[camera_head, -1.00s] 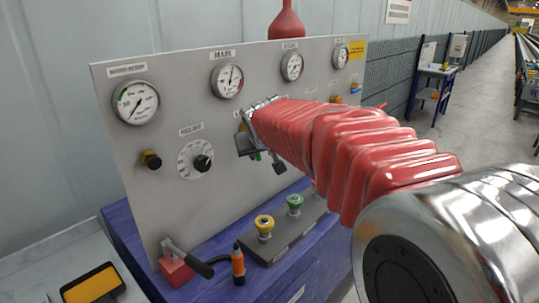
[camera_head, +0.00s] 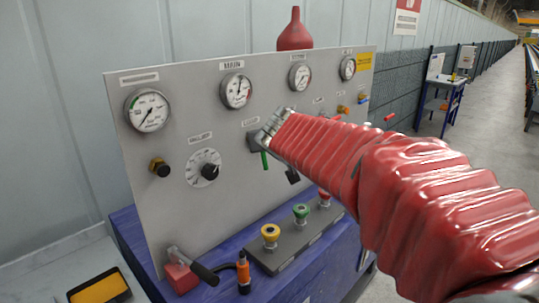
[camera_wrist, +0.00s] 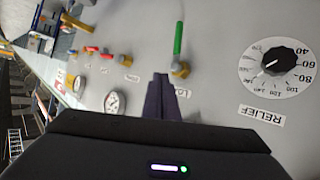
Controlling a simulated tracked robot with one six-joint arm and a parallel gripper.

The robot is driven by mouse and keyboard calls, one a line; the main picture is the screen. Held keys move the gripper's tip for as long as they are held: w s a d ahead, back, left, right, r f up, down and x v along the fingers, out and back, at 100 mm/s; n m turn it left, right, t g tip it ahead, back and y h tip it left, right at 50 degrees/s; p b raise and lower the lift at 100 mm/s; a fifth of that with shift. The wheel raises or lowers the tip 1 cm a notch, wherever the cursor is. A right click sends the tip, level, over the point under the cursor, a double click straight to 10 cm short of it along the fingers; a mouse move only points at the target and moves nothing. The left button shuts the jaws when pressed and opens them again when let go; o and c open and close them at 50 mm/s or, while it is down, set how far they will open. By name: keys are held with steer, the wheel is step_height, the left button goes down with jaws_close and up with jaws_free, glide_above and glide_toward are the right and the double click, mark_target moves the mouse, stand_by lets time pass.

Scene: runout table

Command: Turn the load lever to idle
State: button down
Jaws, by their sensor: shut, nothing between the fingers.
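The load lever is a green handle (camera_wrist: 178,38) on a brass valve (camera_wrist: 181,70) on the grey panel. A label (camera_wrist: 182,91) beside it is partly hidden by my fingers. The handle stands straight up in the wrist view's tilted picture, and in the head view the green handle (camera_head: 265,160) hangs down under my arm's end. My gripper (camera_wrist: 160,80) is shut and empty. Its tips are beside the brass valve, left of it in the wrist view; whether they touch it I cannot tell. In the head view my red-sleeved arm hides the valve.
A black relief dial (camera_wrist: 284,62) lies to the right in the wrist view. Other levers (camera_wrist: 92,50) and gauges (camera_wrist: 115,102) are to the left. Below the panel, the head view shows a yellow button (camera_head: 270,233), a green button (camera_head: 301,212) and a black-handled lever (camera_head: 200,273).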

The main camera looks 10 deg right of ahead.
steer(key=s+a+r+n+t+y, duration=0.2)
steer(key=s+a+r+t+y, duration=0.15)
steer(key=s+a+r, duration=0.2)
steer(key=s+a+f+n+g+y, duration=0.2)
steer(key=s+a+f+g+y, duration=0.3)
steer(key=s, duration=0.4)
steer(key=s+d+f+m+g+h, duration=0.1)
steer(key=s+d+f+g+h, duration=0.2)
steer(key=s+f, duration=0.6)
steer(key=s+d+f+m+g+h, duration=0.2)
steer(key=s+d+f+g+h, duration=0.1)
steer(key=s+f, duration=0.6)
steer(key=s+d, duration=0.1)
steer(key=s, duration=0.1)
steer(key=shift+s+d+f+m, duration=0.15)
steer(key=shift+s+f+m, duration=0.05)
steer(key=shift+s+m, duration=0.15)
